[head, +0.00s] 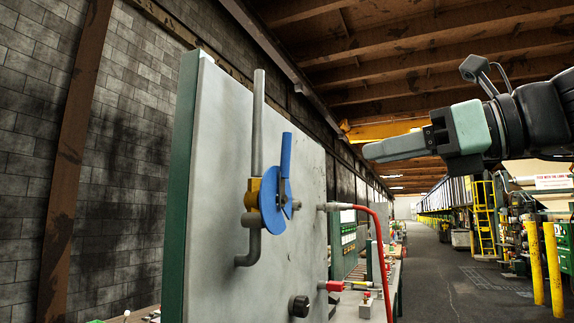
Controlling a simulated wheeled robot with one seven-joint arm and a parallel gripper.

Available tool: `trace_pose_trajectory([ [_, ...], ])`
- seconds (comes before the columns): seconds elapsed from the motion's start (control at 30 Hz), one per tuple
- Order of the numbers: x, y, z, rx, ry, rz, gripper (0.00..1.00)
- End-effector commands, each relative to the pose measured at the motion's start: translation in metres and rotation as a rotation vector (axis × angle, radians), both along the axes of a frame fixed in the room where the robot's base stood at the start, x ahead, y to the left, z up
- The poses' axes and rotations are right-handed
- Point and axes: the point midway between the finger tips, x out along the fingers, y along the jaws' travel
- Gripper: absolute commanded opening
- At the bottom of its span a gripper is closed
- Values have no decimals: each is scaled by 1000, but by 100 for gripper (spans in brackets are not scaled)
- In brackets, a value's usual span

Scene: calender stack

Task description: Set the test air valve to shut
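A valve with a brass body (252,194) sits on a grey panel (225,130), in a grey pipe that runs up and down. Its blue lever (285,155) points up, nearly in line with the pipe, above a blue disc (271,203). I see no readable label that names it as the test air valve. My gripper (366,152) is to the right of the valve, apart from it and pointing left. Its fingers show side-on and overlap, so I cannot tell whether they are open or shut. Nothing held shows at their tips.
A red hose (381,250) loops out from the panel's right side, below my gripper. A black knob (299,306) sticks out low on the panel. A brick wall (130,130) stands at left. The aisle (455,275) at right is open, with yellow posts (555,270) beyond.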

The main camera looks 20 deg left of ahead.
Motion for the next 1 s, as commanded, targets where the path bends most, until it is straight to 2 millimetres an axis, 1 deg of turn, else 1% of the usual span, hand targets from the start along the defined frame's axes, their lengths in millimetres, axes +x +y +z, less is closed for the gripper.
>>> trace_pose_trajectory([
  [0.03, 1, -2, 18, 48, 30, -5, 35],
  [0.1, 3, -3, 29, 89, 60, -9, 35],
  [0.17, 5, -1, 34, 104, 73, -9, 35],
  [0.27, 7, 10, 35, 105, 77, -7, 35],
  [0.37, 12, 28, 35, 104, 77, -7, 35],
  [0.8, 37, 117, 34, 101, 76, -8, 35],
  [0.9, 41, 134, 34, 102, 75, -7, 35],
  [1.0, 45, 147, 34, 101, 73, -8, 35],
])
